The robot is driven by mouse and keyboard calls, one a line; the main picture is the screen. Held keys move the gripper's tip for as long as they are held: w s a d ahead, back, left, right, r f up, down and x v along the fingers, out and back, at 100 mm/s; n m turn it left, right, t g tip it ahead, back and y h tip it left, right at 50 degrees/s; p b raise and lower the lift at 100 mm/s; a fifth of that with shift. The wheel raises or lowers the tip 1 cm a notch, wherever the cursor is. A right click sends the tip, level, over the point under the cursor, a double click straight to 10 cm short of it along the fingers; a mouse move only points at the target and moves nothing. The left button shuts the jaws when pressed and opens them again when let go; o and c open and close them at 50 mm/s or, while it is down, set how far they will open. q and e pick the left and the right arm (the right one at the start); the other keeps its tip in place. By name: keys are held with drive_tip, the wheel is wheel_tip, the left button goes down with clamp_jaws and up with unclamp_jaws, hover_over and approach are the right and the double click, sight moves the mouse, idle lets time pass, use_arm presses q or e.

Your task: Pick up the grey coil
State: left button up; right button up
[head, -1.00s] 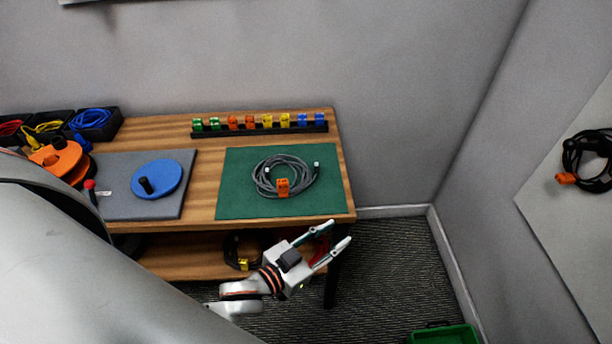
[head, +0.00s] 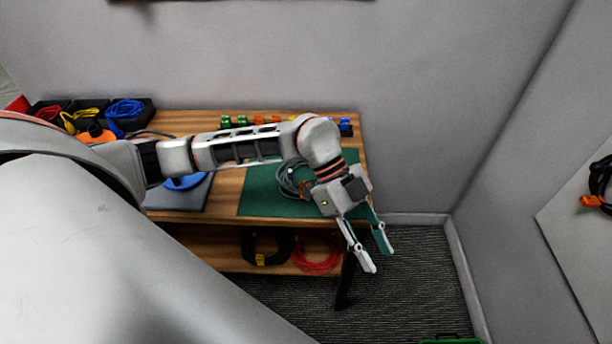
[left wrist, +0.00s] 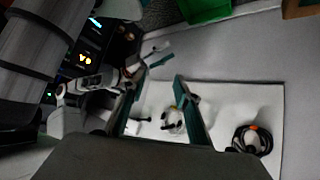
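The grey coil (head: 288,180) lies on the green mat (head: 258,202) on the wooden bench in the head view. My left wrist and hand hide its right part, and its orange clip is largely hidden. My left gripper (head: 377,260) is open and empty, past the front right corner of the mat and pointing down toward the floor, apart from the coil. In the left wrist view its two green-lined fingers (left wrist: 160,82) stand apart with nothing between them. My right gripper (left wrist: 158,55) shows small there, its fingers apparently spread and empty.
A blue disc (head: 183,183) on a grey mat lies left, partly behind my arm. Bins of cables (head: 125,112) stand at the far left. Black (head: 264,248) and red (head: 318,256) coils lie on the lower shelf. A black coil (head: 601,180) hangs on the right board.

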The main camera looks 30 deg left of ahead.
use_arm(q)
drive_tip(key=w+a+n+t+y, duration=0.2)
drive_tip(key=w+a+n+y, duration=0.25)
drive_tip(key=a, duration=0.65)
wheel_tip(320, 180, up, 3)
drive_tip(key=n+t+y, duration=0.1)
drive_tip(key=n+y, duration=0.3)
drive_tip(key=y, duration=0.1)
hover_over(305, 183)
drive_tip(key=shift+s+a+r+p, duration=0.1)
drive_tip(key=shift+s+r+p, duration=0.05)
drive_tip(key=shift+s+p, duration=0.15)
drive_tip(key=shift+w+a+n, duration=0.1)
drive_tip(key=shift+a+n, duration=0.1)
drive_tip(key=shift+n, duration=0.05)
drive_tip(key=f, duration=0.7)
drive_tip(key=shift+w+d+f, duration=0.2)
drive_tip(key=shift+w+f, duration=0.05)
drive_tip(key=shift+f, duration=0.1)
clamp_jaws()
